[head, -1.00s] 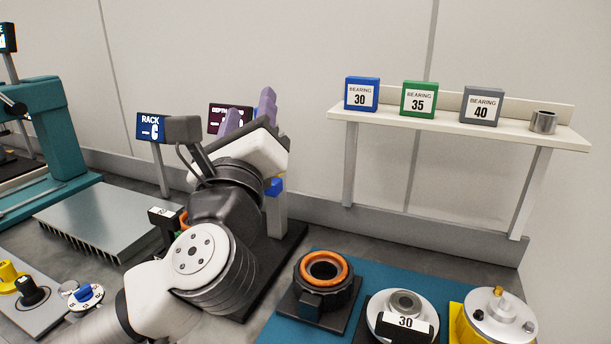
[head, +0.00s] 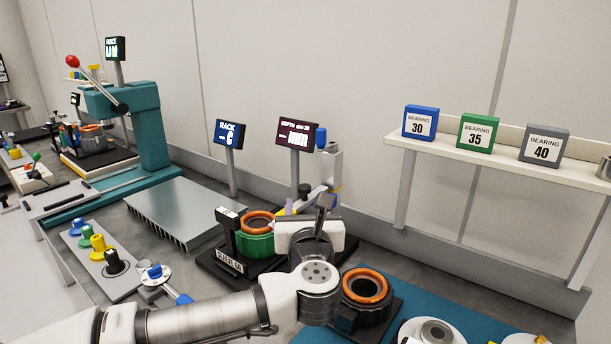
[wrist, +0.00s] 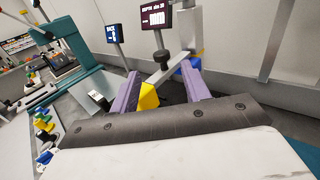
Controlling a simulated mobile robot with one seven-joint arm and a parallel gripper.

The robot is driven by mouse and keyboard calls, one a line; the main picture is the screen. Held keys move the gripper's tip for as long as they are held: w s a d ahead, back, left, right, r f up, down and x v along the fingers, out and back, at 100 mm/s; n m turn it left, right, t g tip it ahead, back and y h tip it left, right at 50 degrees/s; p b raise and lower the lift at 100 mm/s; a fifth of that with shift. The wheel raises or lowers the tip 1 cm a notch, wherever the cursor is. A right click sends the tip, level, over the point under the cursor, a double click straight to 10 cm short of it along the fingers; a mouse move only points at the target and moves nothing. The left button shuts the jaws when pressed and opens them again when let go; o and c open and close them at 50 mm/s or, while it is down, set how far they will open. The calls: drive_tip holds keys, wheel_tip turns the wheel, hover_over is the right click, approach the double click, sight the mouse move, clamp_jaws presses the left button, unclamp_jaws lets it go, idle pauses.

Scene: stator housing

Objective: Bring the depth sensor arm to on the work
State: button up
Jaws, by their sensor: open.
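In the head view my gripper (head: 307,203) is at the depth station, largely covering the sensor arm. The work, a green housing with an orange ring (head: 257,240), stands just left of my gripper.
The depth display (head: 295,136) and rack display (head: 229,134) stand behind. A finned metal plate (head: 172,207) and teal press (head: 140,125) lie left. A dark housing with an orange ring (head: 365,289) sits on the blue mat at right. A shelf (head: 450,152) holds bearing boxes.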

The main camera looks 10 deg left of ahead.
sight(305, 189)
drive_tip(key=p+x, duration=0.1)
drive_tip(key=x, duration=0.8)
drive_tip(key=shift+w+a+f+p, duration=0.15)
drive_tip(key=shift+w+p, duration=0.1)
drive_tip(key=shift+p, duration=0.15)
drive_tip(key=shift+c, duration=0.5)
clamp_jaws()
